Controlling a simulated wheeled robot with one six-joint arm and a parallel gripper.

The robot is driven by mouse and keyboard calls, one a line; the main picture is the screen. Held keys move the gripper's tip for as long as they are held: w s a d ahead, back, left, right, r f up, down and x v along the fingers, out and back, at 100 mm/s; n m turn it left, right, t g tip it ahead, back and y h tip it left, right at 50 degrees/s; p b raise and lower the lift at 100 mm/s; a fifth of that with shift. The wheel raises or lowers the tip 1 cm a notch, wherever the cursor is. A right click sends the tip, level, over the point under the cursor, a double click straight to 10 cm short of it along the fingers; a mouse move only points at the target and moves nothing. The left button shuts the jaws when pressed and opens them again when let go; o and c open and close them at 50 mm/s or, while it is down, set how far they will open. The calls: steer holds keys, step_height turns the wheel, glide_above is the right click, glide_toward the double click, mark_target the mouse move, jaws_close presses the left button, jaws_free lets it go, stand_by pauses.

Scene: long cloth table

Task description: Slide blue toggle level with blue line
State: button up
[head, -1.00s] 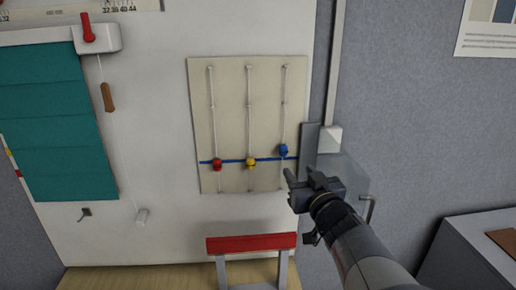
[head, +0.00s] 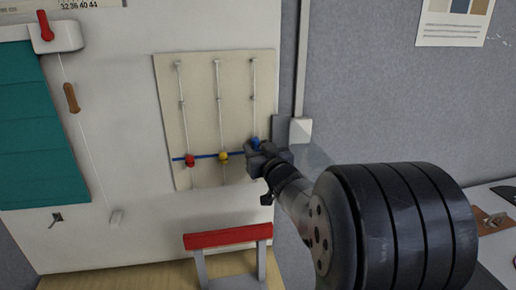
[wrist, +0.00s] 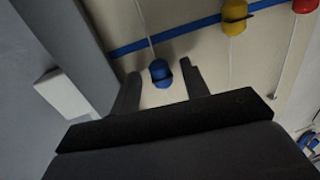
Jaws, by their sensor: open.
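The blue toggle (head: 256,142) is on the right-hand cord of a beige board (head: 203,105). It sits slightly above the blue line (head: 205,156), which crosses the board. In the wrist view the picture is turned over: the blue toggle (wrist: 160,72) shows below the blue line (wrist: 180,32), with a gap between them. My gripper (wrist: 158,84) is open, with one finger on each side of the blue toggle; whether either finger touches it I cannot tell. In the head view my gripper (head: 262,155) covers the right end of the line and the toggle's lower part.
A red toggle (head: 190,160) and a yellow toggle (head: 223,156) sit at the line on the other cords. A pale box (head: 300,130) and a vertical conduit (head: 303,60) are just right of the board. A red-topped frame (head: 228,237) stands below.

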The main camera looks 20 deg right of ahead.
steer(key=shift+c, duration=0.4)
jaws_close()
steer(key=shift+f, duration=0.1)
step_height(320, 180, down, 3)
steer(key=b, duration=0.3)
steer(key=shift+f, duration=0.2)
steer(key=shift+o, duration=0.4)
jaws_free()
steer(key=shift+s, duration=0.15)
